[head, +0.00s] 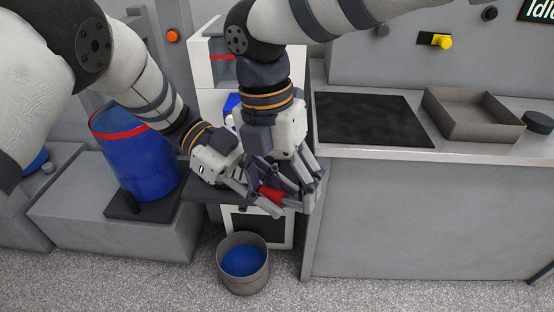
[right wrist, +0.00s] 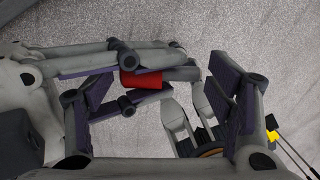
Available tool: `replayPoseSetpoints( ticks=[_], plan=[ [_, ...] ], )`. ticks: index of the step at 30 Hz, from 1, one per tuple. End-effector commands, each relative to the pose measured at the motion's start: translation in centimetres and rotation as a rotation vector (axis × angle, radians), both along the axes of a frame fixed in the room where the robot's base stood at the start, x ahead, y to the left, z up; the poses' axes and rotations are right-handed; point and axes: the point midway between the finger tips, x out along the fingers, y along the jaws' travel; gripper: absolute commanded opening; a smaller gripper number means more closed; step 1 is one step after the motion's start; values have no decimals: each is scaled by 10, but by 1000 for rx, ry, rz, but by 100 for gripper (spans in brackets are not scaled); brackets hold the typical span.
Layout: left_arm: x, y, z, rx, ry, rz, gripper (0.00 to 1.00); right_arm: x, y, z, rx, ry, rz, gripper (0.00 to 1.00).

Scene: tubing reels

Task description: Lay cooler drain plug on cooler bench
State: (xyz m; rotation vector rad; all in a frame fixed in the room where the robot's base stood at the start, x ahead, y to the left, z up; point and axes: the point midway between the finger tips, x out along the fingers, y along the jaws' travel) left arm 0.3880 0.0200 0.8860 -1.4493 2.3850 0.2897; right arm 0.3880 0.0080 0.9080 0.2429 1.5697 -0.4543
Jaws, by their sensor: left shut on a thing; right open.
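A red piece, which looks like the cooler drain plug (head: 270,194), is held by my left gripper (head: 262,197) in front of the white cabinet. It also shows in the right wrist view (right wrist: 141,80), partly covered by the left fingers. My left gripper is shut on it. My right gripper (head: 293,188) points down close beside the left one, with its fingers overlapping it in the head view. In the right wrist view its purple-padded fingers (right wrist: 160,97) are spread apart, with the red plug between or beyond them; contact cannot be told. The grey bench (head: 400,156) stands at the right.
On the bench are a black mat (head: 368,119), a shallow grey tray (head: 472,116) and a dark round piece (head: 538,122). A bucket with blue contents (head: 242,280) stands on the floor below the grippers. A blue drum (head: 140,165) stands on a low grey block (head: 90,220) at left.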

Motion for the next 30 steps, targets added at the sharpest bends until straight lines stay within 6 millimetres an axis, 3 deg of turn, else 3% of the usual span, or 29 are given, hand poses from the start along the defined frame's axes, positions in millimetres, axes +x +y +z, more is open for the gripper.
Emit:
replayPoseSetpoints(
  ticks=[8, 13, 14, 15, 18, 26, 30],
  plan=[
    [0, 0, 1, -1, -1, 1, 0, 0, 0, -2, 1, 0, 0, 75],
    [0, 0, 1, -1, 0, 0, 0, 0, 0, -2, 1, -1, -1, 36],
    [0, 0, 1, -1, 0, 0, 0, 0, 0, -2, 1, -1, -1, 36],
    [0, 0, 1, -2, 0, 0, 29, 0, 0, -2, 2, -1, -1, 35],
    [0, 0, 1, -1, 0, 0, 48, 0, 0, -2, 2, -1, -1, 35],
    [0, 0, 1, 0, -1, 0, 48, 0, 0, -2, 1, -1, -1, 35],
    [7, 12, 6, -2, -3, 1, 48, 0, 0, -2, 1, -1, -1, 35]
  ],
)
